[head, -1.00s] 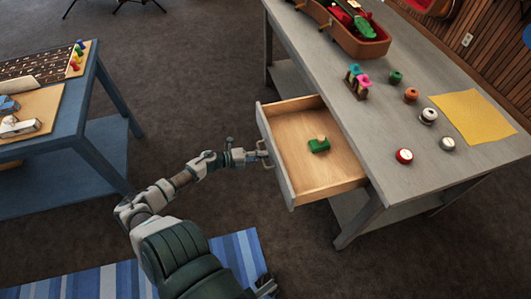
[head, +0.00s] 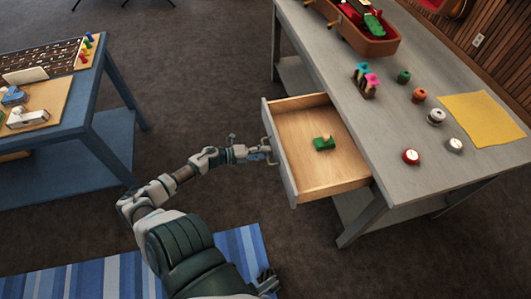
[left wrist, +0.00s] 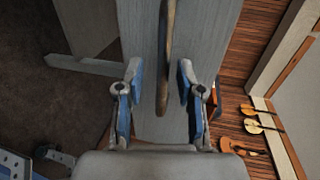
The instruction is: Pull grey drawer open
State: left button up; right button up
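The grey drawer (head: 281,158) stands well out from the grey table, its wooden inside showing. A small green object (head: 324,143) with a light top lies in it. My left gripper (head: 267,150) is at the handle on the drawer's front. In the left wrist view, the left gripper (left wrist: 157,97) is open, with one finger on each side of the brownish handle (left wrist: 165,55) and a gap on both sides. The drawer front (left wrist: 205,30) fills the middle there. A dark part at the bottom edge of the head view may be my right gripper (head: 267,282); its fingers are unclear.
The grey table (head: 385,150) carries spools, colored pegs, a yellow cloth (head: 482,118) and an open instrument case (head: 365,40). A blue workbench (head: 105,125) stands at left. Dark floor lies clear between them. A blue striped rug (head: 110,275) lies below.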

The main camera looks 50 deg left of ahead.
pick_arm(q)
jog(key=v, duration=1.1)
jog(key=shift+f, duration=0.2)
